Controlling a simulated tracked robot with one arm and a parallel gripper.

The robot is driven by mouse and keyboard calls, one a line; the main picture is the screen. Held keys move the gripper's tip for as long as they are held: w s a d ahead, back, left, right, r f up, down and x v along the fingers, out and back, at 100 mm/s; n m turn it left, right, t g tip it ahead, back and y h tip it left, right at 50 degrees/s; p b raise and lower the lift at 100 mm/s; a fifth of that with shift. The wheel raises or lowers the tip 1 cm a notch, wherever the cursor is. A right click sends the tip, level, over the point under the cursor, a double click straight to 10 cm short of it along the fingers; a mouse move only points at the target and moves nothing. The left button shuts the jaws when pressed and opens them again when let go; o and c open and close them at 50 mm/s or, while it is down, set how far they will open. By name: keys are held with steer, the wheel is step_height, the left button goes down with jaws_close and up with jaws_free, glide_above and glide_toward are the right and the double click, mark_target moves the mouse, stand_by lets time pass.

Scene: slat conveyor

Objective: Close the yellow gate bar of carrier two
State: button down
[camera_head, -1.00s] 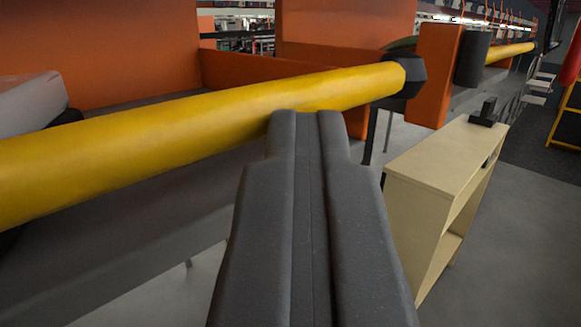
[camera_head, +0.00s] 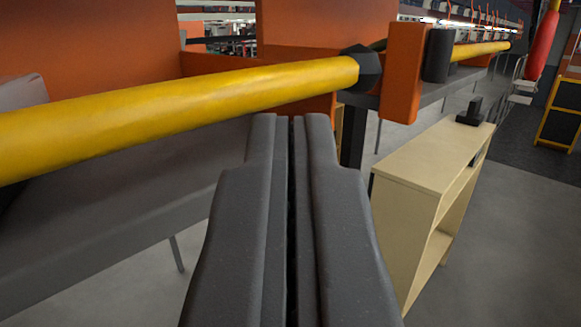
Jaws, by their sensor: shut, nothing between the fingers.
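A yellow gate bar (camera_head: 180,103) crosses the left half of the view, running from the left edge to a black end cap (camera_head: 361,68). The cap sits close to an orange post (camera_head: 402,72); I cannot tell whether they touch. My gripper (camera_head: 291,118) is shut and empty, with its fingertips just below the bar in the picture. A narrow strip of the scene shows between the tips and the bar. Which carrier this bar belongs to cannot be read here. A second yellow bar (camera_head: 482,50) shows farther back on the right.
Orange panels (camera_head: 310,25) stand behind the bar, above a grey carrier deck (camera_head: 120,215). A pale wooden shelf (camera_head: 430,170) stands at the right, with a black object (camera_head: 473,113) on top. Grey floor (camera_head: 510,240) is open at the far right.

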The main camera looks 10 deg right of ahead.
steer(key=shift+s+d+f+b, duration=1.3)
steer(key=shift+s+d, duration=1.75)
steer(key=shift+s, duration=1.85)
steer(key=s+a+f+n+g+y+b, duration=0.1)
steer(key=s+a+f+g+y+b, duration=0.1)
steer(key=s+a+f+b, duration=0.4)
steer(key=s+a+f+n+g+y+b, duration=0.1)
steer(key=s+a+f+b, duration=0.5)
steer(key=s+a+f, duration=0.6)
steer(key=s+f+g+y, duration=0.1)
steer(key=s, duration=0.5)
steer(key=shift+n+y, duration=0.3)
steer(key=shift+s+f, duration=0.1)
steer(key=shift+s, duration=0.05)
